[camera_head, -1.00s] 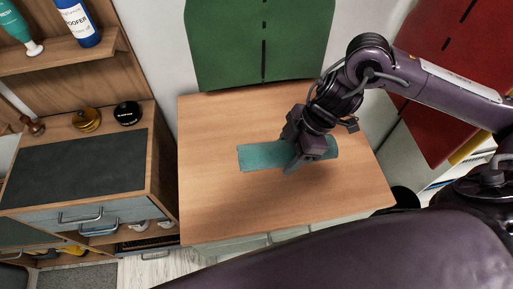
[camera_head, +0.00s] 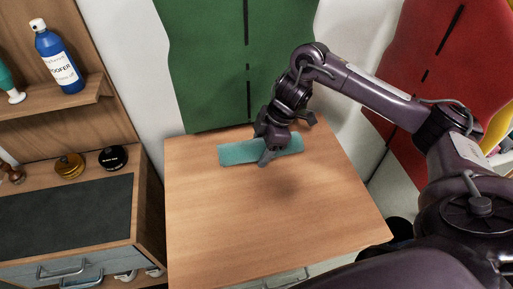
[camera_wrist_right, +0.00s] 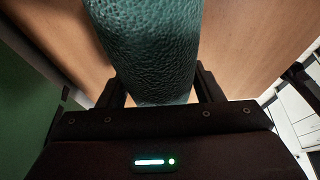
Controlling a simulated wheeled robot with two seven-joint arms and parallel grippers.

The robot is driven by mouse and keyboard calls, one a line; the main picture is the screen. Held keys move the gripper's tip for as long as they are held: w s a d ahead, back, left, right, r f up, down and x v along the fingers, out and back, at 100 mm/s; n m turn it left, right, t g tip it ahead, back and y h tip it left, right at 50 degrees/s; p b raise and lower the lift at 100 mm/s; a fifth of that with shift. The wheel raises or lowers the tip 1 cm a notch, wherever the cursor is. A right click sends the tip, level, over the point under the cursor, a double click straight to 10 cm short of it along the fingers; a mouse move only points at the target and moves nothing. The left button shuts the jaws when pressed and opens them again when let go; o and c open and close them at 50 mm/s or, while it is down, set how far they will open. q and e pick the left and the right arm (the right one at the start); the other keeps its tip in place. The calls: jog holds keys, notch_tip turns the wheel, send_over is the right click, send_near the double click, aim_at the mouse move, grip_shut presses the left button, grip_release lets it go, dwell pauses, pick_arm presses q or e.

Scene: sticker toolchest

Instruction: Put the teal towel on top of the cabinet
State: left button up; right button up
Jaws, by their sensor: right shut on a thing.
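The teal towel (camera_head: 237,153) is a long rolled shape. My right gripper (camera_head: 268,154) is shut on it near its middle and holds it level above the wooden top (camera_head: 220,225) of the middle drawer unit, with a shadow on the wood below. In the right wrist view the towel (camera_wrist_right: 150,45) passes between the two fingers of my right gripper (camera_wrist_right: 160,95). A wooden cabinet with a dark top (camera_head: 65,212) and grey drawers stands at the left. My left gripper is not in view.
A brown jar (camera_head: 69,166) and a black tin (camera_head: 113,157) stand at the back of the dark-topped cabinet. A blue bottle (camera_head: 58,60) stands on a shelf above. A green panel (camera_head: 215,60) rises behind the middle top, a red panel (camera_head: 445,50) at the right.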

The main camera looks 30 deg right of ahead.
aim_at(256, 138)
jog(key=w, duration=0.1)
jog(key=w+f, duration=0.1)
jog(key=w, duration=0.1)
jog(key=w+d, duration=0.1)
jog(key=shift+w+f, duration=0.2)
jog(key=shift+w, duration=0.1)
notch_tip(256, 138, down, 5)
jog(key=shift+p, duration=0.75)
jog(key=shift+w+d+f, duration=0.15)
jog(key=shift+w+f, duration=0.05)
jog(key=shift+f, duration=0.1)
jog(key=o, duration=0.6)
jog(key=shift+f, duration=0.2)
jog(key=o, duration=0.5)
